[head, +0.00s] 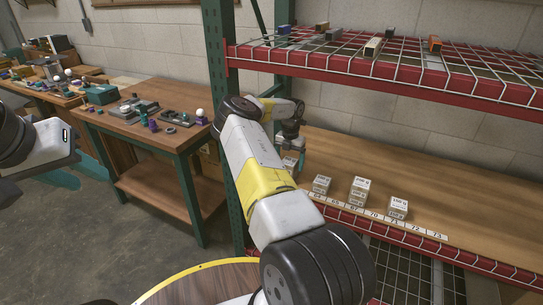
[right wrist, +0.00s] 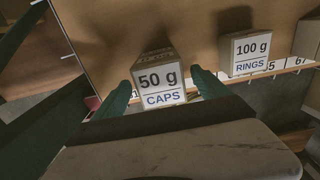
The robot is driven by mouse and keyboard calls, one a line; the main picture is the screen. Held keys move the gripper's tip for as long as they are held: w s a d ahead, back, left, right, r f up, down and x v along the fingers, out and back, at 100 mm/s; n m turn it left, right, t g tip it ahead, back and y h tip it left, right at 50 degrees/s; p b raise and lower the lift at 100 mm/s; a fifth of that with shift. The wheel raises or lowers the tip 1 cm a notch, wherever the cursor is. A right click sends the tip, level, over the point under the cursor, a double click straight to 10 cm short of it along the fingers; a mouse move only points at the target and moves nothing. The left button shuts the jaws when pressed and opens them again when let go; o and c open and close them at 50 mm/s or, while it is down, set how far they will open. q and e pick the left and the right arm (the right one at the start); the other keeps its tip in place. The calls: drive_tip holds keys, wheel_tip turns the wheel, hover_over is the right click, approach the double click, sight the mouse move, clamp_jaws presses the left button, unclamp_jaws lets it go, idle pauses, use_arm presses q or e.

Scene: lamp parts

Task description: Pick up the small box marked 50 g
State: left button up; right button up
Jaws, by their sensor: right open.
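The small box marked 50 g CAPS (right wrist: 160,82) stands on the wooden shelf with its label facing my right wrist camera. My right gripper (right wrist: 161,92) is open, with one green finger on each side of the box's front. I cannot tell whether the fingers touch it. In the head view, my right gripper (head: 291,141) is over the left end of the shelf, and the box (head: 290,163) is partly hidden below it.
A box marked 100 g RINGS (right wrist: 250,52) stands to the right, with another box (right wrist: 308,38) beyond it. Several small boxes (head: 360,190) line the shelf near its numbered strip (head: 412,227). A red-edged wire shelf (head: 400,75) hangs above. A green post (head: 219,80) stands left.

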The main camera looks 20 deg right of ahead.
drive_tip(key=shift+f, duration=0.2)
drive_tip(key=c, duration=1.4)
drive_tip(key=shift+c, duration=0.2)
drive_tip(key=shift+r, duration=0.15)
